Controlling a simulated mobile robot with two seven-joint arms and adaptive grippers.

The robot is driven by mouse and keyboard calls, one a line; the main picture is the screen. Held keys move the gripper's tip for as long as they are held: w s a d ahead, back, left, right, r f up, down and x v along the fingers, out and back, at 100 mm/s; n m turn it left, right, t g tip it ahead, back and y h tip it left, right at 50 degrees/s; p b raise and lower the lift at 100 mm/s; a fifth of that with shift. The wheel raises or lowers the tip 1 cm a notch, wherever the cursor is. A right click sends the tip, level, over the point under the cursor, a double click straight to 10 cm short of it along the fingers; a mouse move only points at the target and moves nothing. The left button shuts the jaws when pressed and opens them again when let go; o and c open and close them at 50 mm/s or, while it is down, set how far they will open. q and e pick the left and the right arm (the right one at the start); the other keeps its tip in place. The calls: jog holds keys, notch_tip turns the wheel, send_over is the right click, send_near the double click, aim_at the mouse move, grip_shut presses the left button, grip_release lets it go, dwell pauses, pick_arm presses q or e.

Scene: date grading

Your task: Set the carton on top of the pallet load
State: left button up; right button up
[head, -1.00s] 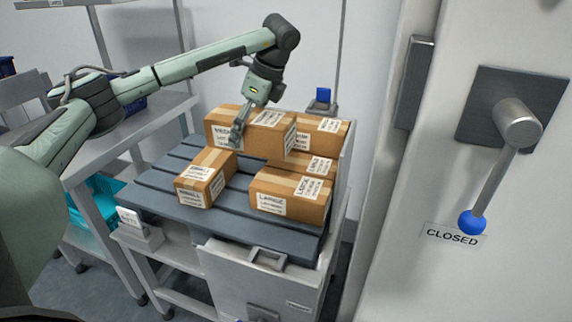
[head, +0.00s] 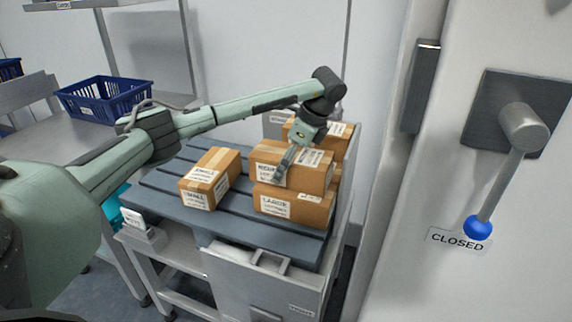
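My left gripper (head: 287,163) reaches in from the left and is shut on a brown carton (head: 317,175) whose label seems to read medium. One finger shows against the carton's front face; the other is hidden. The carton is level, directly over a large carton (head: 293,207) at the front right of the pallet load. I cannot tell whether a thin gap is left between them. A small carton (head: 211,176) lies on the dark slatted pallet (head: 160,190), left of the large one. My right gripper is not in view.
Another stacked carton (head: 338,139) stands behind the held one, partly hidden. A blue basket (head: 105,98) sits on the bench at the left. A wall with a lever (head: 491,185) and a "CLOSED" label stands close on the right. The pallet's left slats are bare.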

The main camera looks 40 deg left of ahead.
pick_arm(q)
jog(key=o, duration=1.5)
jog(key=shift+c, duration=0.2)
jog(key=shift+o, duration=1.5)
jog(key=v, duration=0.6)
jog(key=shift+d+r+p, duration=0.1)
jog(key=shift+r+p, duration=0.25)
jog(key=shift+r, duration=0.05)
jog(key=p+v, duration=0.1)
jog(key=v, duration=0.4)
jog(key=shift+d+r, duration=0.1)
jog(key=shift+d, duration=0.1)
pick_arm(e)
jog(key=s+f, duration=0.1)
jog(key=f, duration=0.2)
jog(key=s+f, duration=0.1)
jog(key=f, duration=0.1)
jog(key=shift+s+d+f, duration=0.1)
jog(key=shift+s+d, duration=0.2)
